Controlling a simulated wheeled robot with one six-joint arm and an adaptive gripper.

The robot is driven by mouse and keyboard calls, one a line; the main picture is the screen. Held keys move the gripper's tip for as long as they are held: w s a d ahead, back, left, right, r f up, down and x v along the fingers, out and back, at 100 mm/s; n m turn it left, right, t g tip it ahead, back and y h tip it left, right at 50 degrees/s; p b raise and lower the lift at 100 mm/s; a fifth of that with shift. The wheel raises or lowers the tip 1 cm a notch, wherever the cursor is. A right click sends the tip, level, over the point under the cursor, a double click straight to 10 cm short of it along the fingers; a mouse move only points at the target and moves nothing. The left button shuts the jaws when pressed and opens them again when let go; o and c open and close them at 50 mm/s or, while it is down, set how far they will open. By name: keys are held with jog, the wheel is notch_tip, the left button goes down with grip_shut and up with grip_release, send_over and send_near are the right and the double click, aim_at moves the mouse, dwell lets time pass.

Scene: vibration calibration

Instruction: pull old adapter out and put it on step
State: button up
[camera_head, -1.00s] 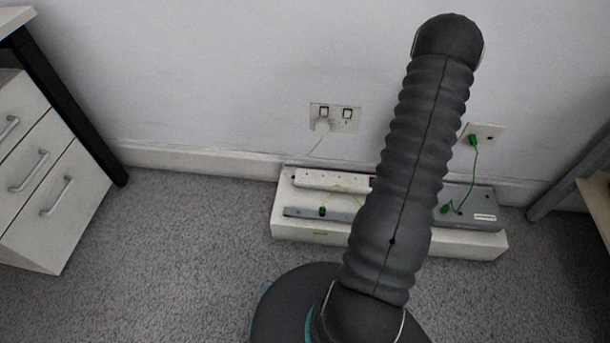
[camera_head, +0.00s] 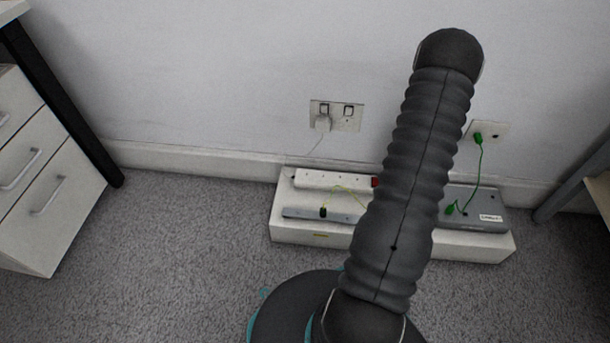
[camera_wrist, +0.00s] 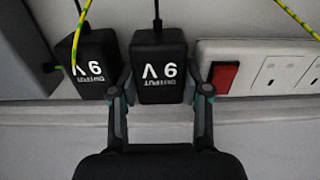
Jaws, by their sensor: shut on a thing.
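Two black adapters with upside-down white lettering show in the wrist view. One adapter (camera_wrist: 158,64) is in the middle, with a black cable rising from its top. My gripper (camera_wrist: 159,92) is shut on this middle adapter, one finger on each side. The other adapter (camera_wrist: 92,66) is just left of it, close to the left finger. I cannot tell which is the old one. The step (camera_head: 312,232) is a low white block on the carpet by the wall. My arm hides its middle, and the adapters and gripper are hidden in the head view.
A white power strip (camera_head: 325,179) with a red switch (camera_wrist: 222,77) lies on the step. A grey box (camera_head: 474,217) with green cables is at the right end. A grey bar (camera_head: 300,212) lies at the left. Wall sockets (camera_head: 336,115) are above. Drawers stand left.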

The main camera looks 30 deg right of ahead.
jog(key=shift+f+b, duration=0.3)
jog(key=shift+f, duration=0.1)
dwell(0.4)
jog(key=o, duration=1.2)
jog(key=shift+r, duration=0.15)
jog(key=shift+r+p, duration=1.4)
jog(key=shift+r, duration=1)
notch_tip(320, 180, up, 12)
